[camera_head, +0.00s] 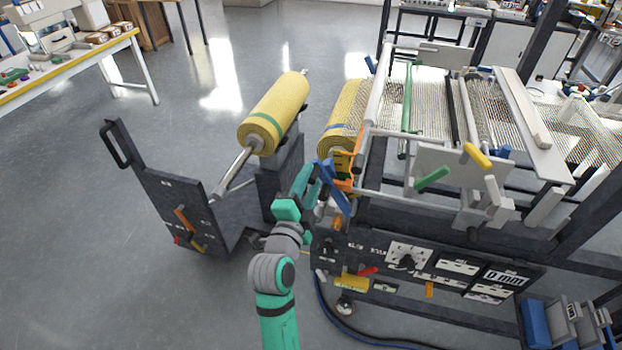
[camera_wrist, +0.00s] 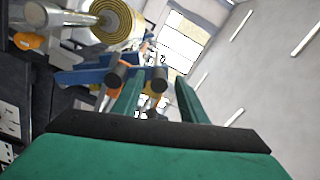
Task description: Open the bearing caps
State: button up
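My green gripper (camera_head: 316,170) is at the left end of the laminating machine, beside its yellow roll (camera_head: 346,108). Blue and orange parts, likely bearing cap pieces, cluster at its fingertips: a blue bar (camera_head: 340,200) and an orange block (camera_head: 343,163). In the wrist view, my two green fingers (camera_wrist: 152,85) stand apart with a gap between them. A blue bar (camera_wrist: 82,75) lies just beyond the left finger, and the yellow roll's end (camera_wrist: 112,20) shows above it. I cannot tell whether a finger touches the bar, or whether a cap is open.
A dark cart (camera_head: 170,205) with a push handle carries another yellow roll (camera_head: 275,112) on a metal shaft, left of the machine. The machine's control panel (camera_head: 420,265) is below right of my gripper. A hose (camera_head: 365,335) lies on the floor. The floor at left is clear.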

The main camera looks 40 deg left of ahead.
jog(key=v, duration=0.9)
jog(key=shift+s, duration=0.4)
jog(key=shift+d, duration=0.1)
jog(key=s+d+f+n+g+h, duration=0.1)
jog(key=s+d+f+n, duration=0.2)
jog(key=d+f, duration=0.45)
jog(key=s+d+f+n, duration=0.3)
jog(key=s+d+f, duration=0.1)
jog(key=d+f, duration=0.35)
jog(key=s+d+f+n+h, duration=0.3)
jog(key=s+d+n+h, duration=0.1)
jog(key=s+d, duration=1.1)
jog(key=s, duration=0.2)
jog(key=shift+s+g+h, duration=0.3)
jog(key=shift+h, duration=0.1)
